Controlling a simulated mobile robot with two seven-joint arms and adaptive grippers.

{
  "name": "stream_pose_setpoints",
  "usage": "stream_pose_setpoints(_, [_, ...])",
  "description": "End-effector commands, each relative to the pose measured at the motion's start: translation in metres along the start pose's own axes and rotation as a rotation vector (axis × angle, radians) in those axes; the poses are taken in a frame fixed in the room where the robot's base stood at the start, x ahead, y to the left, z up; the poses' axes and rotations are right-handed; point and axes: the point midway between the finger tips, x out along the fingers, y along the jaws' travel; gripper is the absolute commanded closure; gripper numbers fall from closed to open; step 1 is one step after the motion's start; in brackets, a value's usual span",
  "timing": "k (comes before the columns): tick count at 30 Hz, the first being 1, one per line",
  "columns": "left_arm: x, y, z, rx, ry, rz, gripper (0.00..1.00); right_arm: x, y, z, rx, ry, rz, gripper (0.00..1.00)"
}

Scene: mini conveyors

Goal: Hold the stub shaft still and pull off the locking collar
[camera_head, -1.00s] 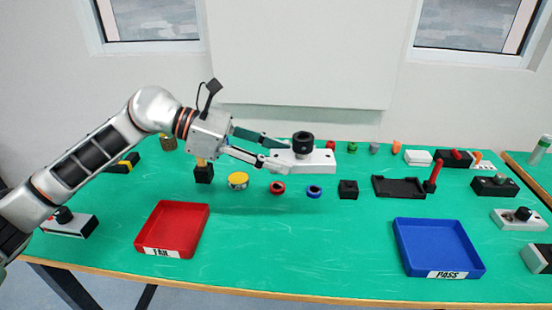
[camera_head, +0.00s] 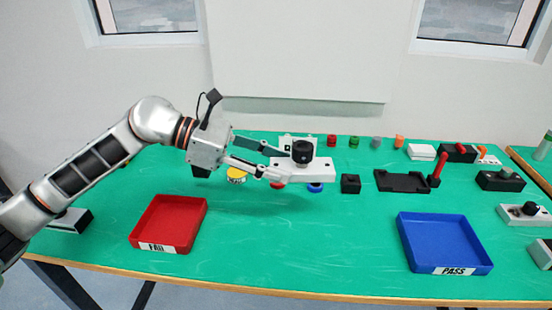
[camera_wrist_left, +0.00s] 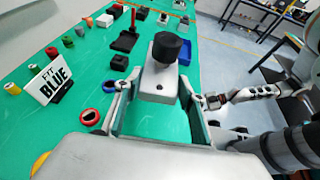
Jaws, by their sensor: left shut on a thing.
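A white block (camera_head: 318,171) with a round black collar (camera_head: 303,152) upright on top is in my left gripper. The shaft is hidden inside or under the collar. My left gripper (camera_head: 274,164) is shut on the block's left end. The block looks raised off the table and covers parts of a red ring and a blue ring. In the left wrist view the block (camera_wrist_left: 158,91) sits between my left fingertips with the collar (camera_wrist_left: 166,48) on top. My right arm (camera_wrist_left: 258,91) shows small at the right there; its gripper is not clear.
A red FAIL tray (camera_head: 168,247) is at front left and a blue PASS tray (camera_head: 452,270) at front right. A FIT BLUE sign (camera_wrist_left: 56,76) stands behind the block. Several small parts and a black holder (camera_head: 402,187) lie at the back. The middle front table is clear.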

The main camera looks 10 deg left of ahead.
Motion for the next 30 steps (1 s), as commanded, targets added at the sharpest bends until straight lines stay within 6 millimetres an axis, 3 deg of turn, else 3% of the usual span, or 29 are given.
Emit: stream_pose_setpoints(30, [0.021,0.0,-0.051,0.0,-0.002,0.0,0.9,0.008,-0.001,0.024,-0.02,-0.025,0.003,0.41])
